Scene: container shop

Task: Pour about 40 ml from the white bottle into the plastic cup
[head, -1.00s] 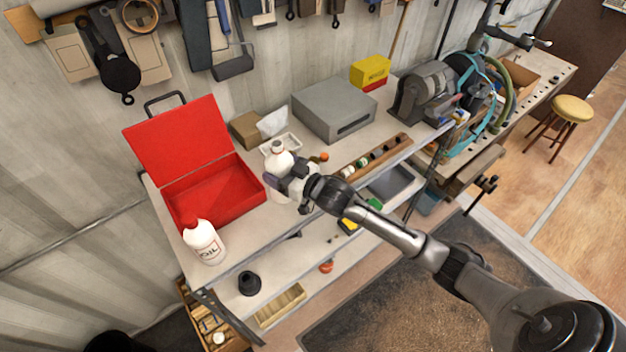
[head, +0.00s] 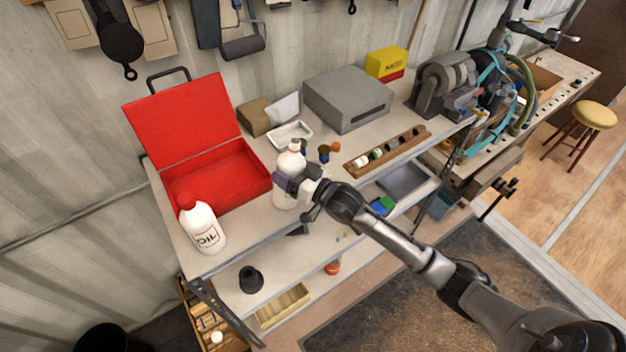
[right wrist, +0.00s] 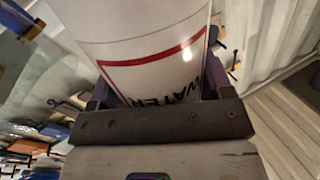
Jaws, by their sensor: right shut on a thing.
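A white bottle (head: 291,160) stands upright at the bench's front edge, between the red toolbox and the wooden rack. My right gripper (head: 292,182) is shut around its body. In the right wrist view the bottle (right wrist: 140,50) fills the space between the fingers and shows a red-lined label reading "WATER". I cannot tell whether its base touches the bench. A second white bottle (head: 203,226), with a red cap and "OIL" on its label, stands at the bench's left end. I cannot make out a plastic cup. My left gripper is not in view.
An open red toolbox (head: 250,180) lies left of the held bottle. A white tray (head: 290,135), a grey box (head: 346,98) and a wooden rack (head: 414,136) stand behind and right. Small brown-and-blue items sit close beside the bottle. A shelf lies below the bench (head: 232,245).

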